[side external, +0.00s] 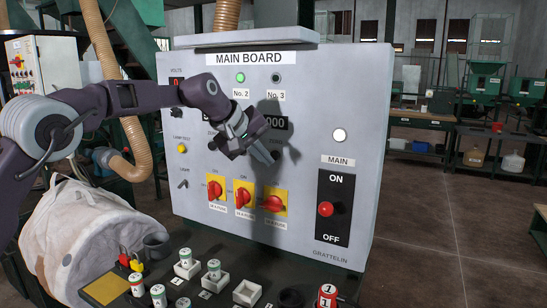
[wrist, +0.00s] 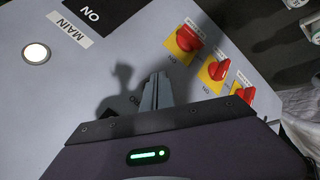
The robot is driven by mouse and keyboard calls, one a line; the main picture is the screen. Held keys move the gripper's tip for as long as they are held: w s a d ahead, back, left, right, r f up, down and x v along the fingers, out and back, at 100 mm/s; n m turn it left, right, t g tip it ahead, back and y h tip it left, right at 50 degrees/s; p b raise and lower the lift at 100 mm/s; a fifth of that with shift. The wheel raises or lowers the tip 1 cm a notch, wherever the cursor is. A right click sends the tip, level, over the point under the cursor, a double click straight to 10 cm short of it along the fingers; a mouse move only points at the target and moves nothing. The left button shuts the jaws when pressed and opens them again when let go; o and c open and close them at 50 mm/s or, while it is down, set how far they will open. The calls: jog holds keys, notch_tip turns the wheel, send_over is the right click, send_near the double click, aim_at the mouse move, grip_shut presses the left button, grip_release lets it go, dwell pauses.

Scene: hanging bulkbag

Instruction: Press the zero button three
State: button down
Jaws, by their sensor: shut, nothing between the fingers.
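The grey main board (side external: 330,95) stands upright with a black display (side external: 276,123) reading zeros under the No. 3 label. My gripper (side external: 275,157) is in front of the panel just below this display, its fingers pointing toward the board. In the wrist view the two fingers (wrist: 157,90) are shut together and empty, with their shadow on the panel. Small partly covered lettering shows near the fingers.
Red rotary switches on yellow plates (side external: 273,201) sit below my gripper. A black main ON/OFF switch (side external: 333,208) and a lit white lamp (side external: 339,135) are to the right. The No. 2 lamp (side external: 240,77) is green. Cans and holders stand on the ledge below.

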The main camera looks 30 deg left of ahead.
jog(key=shift+s, duration=0.3)
jog(key=shift+s, duration=2.4)
jog(key=s+a+r+m+g, duration=0.1)
jog(key=s+a+r+m, duration=0.1)
jog(key=s, duration=0.7)
jog(key=s+a+r+m, duration=0.1)
jog(key=s+r+m, duration=0.1)
jog(key=s, duration=0.7)
jog(key=s+a+f+m+g+y, duration=0.1)
jog(key=s+f+m, duration=0.2)
jog(key=s, duration=0.9)
jog(key=s+a+f+m+g, duration=0.1)
jog(key=s+a+f+m, duration=0.1)
jog(key=s+f, duration=0.5)
jog(key=s+m, duration=0.1)
jog(key=s, duration=0.5)
jog(key=shift+s+f+y, duration=0.3)
jog(key=shift+f+y, duration=0.05)
jog(key=shift+y, duration=0.05)
